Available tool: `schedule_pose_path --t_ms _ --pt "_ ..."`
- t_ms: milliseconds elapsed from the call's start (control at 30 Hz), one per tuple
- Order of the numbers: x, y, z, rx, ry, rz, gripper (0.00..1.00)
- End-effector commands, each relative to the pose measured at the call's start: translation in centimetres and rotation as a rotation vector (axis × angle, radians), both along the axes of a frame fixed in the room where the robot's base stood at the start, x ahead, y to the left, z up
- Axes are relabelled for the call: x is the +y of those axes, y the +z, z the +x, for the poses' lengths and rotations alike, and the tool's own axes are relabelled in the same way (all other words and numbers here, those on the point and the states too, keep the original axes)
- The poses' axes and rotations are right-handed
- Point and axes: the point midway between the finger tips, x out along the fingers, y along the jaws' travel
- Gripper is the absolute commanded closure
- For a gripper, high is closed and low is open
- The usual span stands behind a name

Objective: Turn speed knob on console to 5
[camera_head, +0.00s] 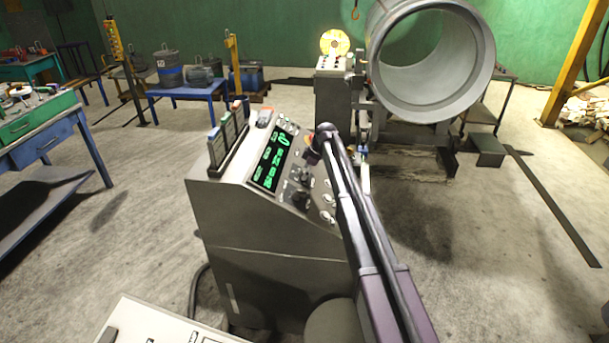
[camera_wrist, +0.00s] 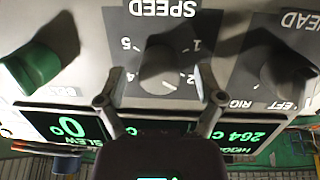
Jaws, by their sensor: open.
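The console (camera_head: 265,262) stands in the middle of the head view, with its sloped panel facing up. The wrist view shows the panel upside down. There the grey speed knob (camera_wrist: 167,62) sits on a dark plate under the word SPEED. The digits 5, 4, 2 and 1 show around it. I cannot clearly read where the knob points. My gripper (camera_wrist: 160,98) is open, with one fingertip on either side below the knob in the picture. It holds nothing, and I cannot tell how far its tips are from the panel. In the head view my arm hides part of the console's right side.
A green knob (camera_wrist: 42,62) and a dark left-right knob (camera_wrist: 285,75) flank the speed knob. Green displays (camera_wrist: 70,127) run along the panel. A large metal pipe (camera_head: 395,85) stands behind.

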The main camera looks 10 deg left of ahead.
Motion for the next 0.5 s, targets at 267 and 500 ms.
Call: schedule_pose_path --t_ms 267,500 --pt "0.04 -0.08 0.02 0.0 0.0 0.0 0.14" --pt "0.03 -0.08 0.01 0.0 0.0 0.0 0.61"
